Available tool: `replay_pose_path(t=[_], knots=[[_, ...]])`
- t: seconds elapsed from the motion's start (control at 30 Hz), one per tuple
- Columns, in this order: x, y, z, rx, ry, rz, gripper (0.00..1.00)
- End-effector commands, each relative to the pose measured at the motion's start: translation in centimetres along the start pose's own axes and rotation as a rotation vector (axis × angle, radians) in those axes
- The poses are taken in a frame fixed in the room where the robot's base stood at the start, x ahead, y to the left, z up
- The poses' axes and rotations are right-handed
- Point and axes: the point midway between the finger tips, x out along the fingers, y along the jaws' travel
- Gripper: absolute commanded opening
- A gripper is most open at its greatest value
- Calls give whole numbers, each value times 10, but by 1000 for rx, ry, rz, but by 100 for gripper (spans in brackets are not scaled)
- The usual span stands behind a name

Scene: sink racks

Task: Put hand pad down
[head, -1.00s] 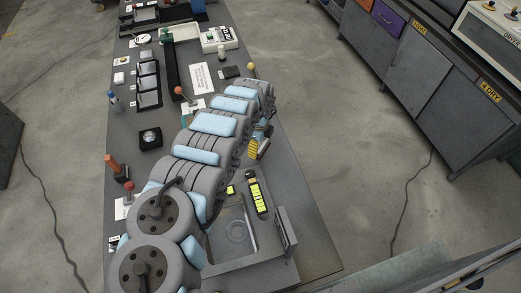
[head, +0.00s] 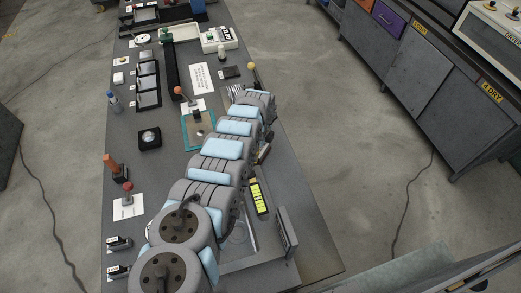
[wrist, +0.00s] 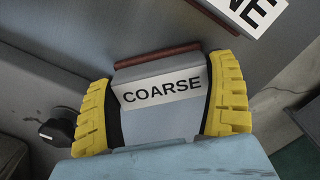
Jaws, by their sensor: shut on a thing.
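The hand pad (wrist: 160,92) is a grey block with a white label reading COARSE and a reddish-brown layer along its far edge. My gripper (wrist: 165,72) is shut on it, with a yellow ribbed finger on either side in the wrist view. The pad sits slightly tilted in that view, over a grey surface. Whether it touches the surface cannot be told. In the head view my arm hides most of the gripper. A small brownish piece beside the arm (head: 264,153) may be the pad's edge.
A white label ending in "NE" (wrist: 250,8) lies beyond the pad. A dark round object (wrist: 58,132) is at left. In the head view, a yellow-green strip (head: 258,197) lies by a recessed basin (head: 240,250). A lever with a yellow knob (head: 251,66) stands beyond the arm.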

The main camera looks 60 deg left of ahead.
Motion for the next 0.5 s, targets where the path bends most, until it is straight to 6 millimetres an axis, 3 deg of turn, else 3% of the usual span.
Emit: replay_pose_path(t=[0.23, 0.27, 0.3, 0.5], knots=[[4, 0, -1, 1, 1, 1, 50], [3, 0, -1, 1, 1, 1, 94], [3, 0, -1, 1, 1, 1, 100], [2, 0, -1, 0, 1, 1, 100]])
